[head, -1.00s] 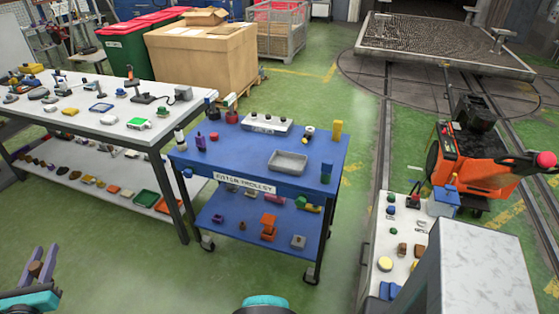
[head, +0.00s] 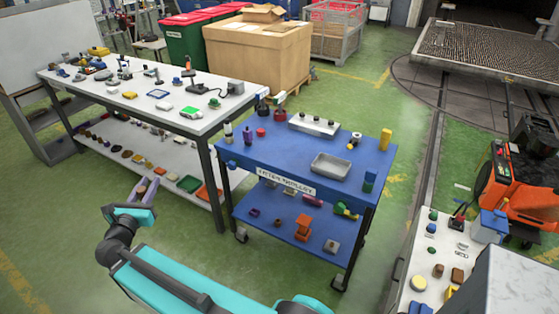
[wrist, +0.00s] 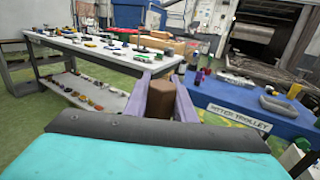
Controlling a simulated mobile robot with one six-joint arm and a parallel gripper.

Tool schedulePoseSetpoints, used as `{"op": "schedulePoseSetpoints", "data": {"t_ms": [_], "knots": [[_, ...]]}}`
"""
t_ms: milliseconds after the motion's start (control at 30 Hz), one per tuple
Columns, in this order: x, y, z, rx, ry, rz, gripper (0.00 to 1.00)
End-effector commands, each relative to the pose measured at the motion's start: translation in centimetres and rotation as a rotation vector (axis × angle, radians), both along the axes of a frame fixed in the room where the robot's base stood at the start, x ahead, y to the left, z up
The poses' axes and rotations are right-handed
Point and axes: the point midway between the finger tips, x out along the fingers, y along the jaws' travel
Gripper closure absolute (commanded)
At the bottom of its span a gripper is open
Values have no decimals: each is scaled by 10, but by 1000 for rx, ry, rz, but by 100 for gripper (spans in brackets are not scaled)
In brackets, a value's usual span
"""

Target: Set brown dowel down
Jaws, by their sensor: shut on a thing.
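My gripper (head: 143,190) is shut on the brown dowel (wrist: 160,100). In the wrist view the dowel stands between the two purple fingers, its top end showing and its lower part hidden behind my wrist. In the head view the gripper is in front of the white table's lower shelf, left of the blue kitting trolley (head: 285,158). The dowel is small there, a brown patch between the fingers. It is held in the air, apart from both surfaces as far as I can tell.
The white table (head: 120,97) carries many small items on its top and lower shelf. The trolley top holds a grey tray (head: 331,168), a white block with holes (head: 314,125), bottles and a yellow block (head: 385,139). Its front middle is clear. An orange machine (head: 520,190) stands right.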

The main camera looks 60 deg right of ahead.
Motion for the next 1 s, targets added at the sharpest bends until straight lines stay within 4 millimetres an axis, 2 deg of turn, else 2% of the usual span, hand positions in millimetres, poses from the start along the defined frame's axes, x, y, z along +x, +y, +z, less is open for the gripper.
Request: {"op": "schedulePoseSetpoints", "data": {"t_ms": [33, 100, 467, 767, 1000], "knots": [[-3, -16, 1, 0, 0, -15, 100], [-6, -35, 1, 0, 0, -29, 100], [-32, -128, -1, -3, 0, -96, 100], [-65, -203, -5, -3, 0, -151, 100], [-98, -258, -11, -4, -1, -192, 100]]}}
